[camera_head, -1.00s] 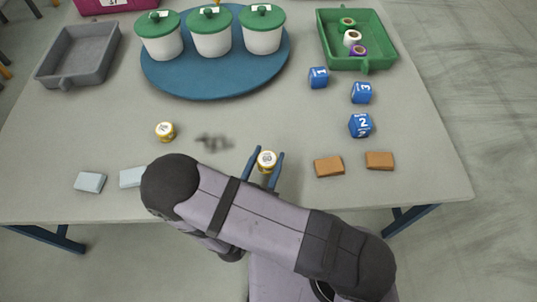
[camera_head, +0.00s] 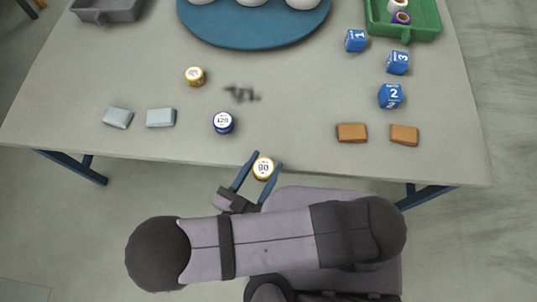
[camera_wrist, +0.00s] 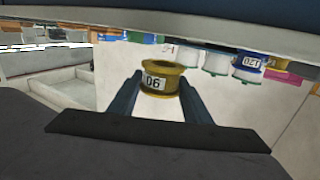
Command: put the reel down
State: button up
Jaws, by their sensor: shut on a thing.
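My gripper (camera_head: 260,172) is shut on a yellow reel (camera_head: 263,168) with a white label reading 90. In the head view it holds the reel just in front of the table's front edge. In the wrist view the reel (camera_wrist: 160,79) sits between the two blue fingers, its label facing the camera. A dark blue reel (camera_head: 223,123) labelled 126 stands on the table near the front edge, apart from my gripper. Another yellow reel (camera_head: 194,76) stands farther back on the table.
On the table (camera_head: 290,110) are two pale blue blocks (camera_head: 160,118), two brown blocks (camera_head: 352,133), several blue numbered blocks (camera_head: 390,96), a blue round mat (camera_head: 250,38) with white pots, a green tray (camera_head: 412,33) and a grey tray (camera_head: 105,12). The front middle is clear.

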jog(key=shift+s+a, duration=0.1)
jog(key=shift+s, duration=0.05)
jog(key=shift+r, duration=0.1)
jog(key=shift+a+y, duration=0.3)
jog(key=shift+a, duration=0.05)
jog(key=w+a+n+y, duration=0.1)
jog(key=w+a+r+n+t+y, duration=0.1)
jog(key=a+y, duration=0.1)
jog(key=w+a+n+y, duration=0.1)
jog(key=shift+w+a+r, duration=0.25)
jog(key=shift+a, duration=0.05)
jog(key=w+d+r+m+g+h, duration=0.1)
jog(key=w+d+r+m+h, duration=0.15)
jog(key=w+d, duration=0.3)
jog(key=w+d+r+m+g+h, duration=0.1)
jog(key=w+d+m+h, duration=0.1)
jog(key=w+d+h, duration=0.4)
jog(key=w+d+m+g+h, duration=0.3)
jog(key=w+d+m+g, duration=0.1)
jog(key=d, duration=0.8)
notch_tip(320, 180, up, 15)
jog(key=p, duration=1.9)
jog(key=shift+w+d, duration=0.15)
jog(key=shift+d, duration=0.2)
